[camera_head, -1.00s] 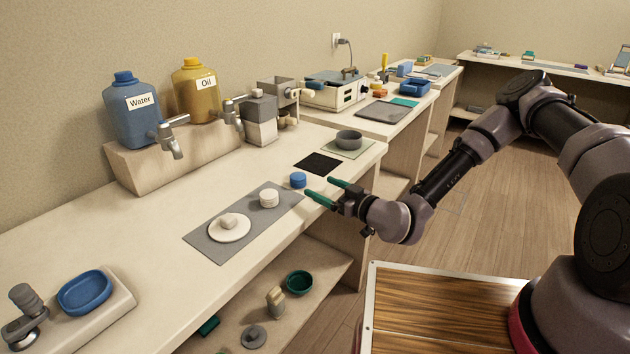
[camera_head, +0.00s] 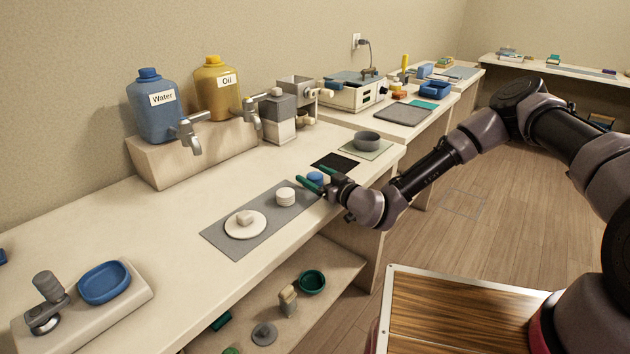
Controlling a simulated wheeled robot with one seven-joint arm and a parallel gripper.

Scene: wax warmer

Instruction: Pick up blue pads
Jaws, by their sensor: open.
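The blue pads (camera_head: 315,177) form a small round blue stack on the pale counter, at the right end of the grey mat. My gripper (camera_head: 314,179) is open, with its two green-tipped fingers pointing left. One fingertip shows in front of the blue pads and the other behind them, so the pads appear to lie between the fingers. Contact cannot be told. A stack of white pads (camera_head: 286,196) stands just left of the fingers on the grey mat (camera_head: 237,249).
A white plate (camera_head: 243,231) with a small block lies on the mat. A black square (camera_head: 335,162) and a grey bowl (camera_head: 367,140) are behind my gripper. Water (camera_head: 155,108) and oil (camera_head: 217,90) jugs stand at the back.

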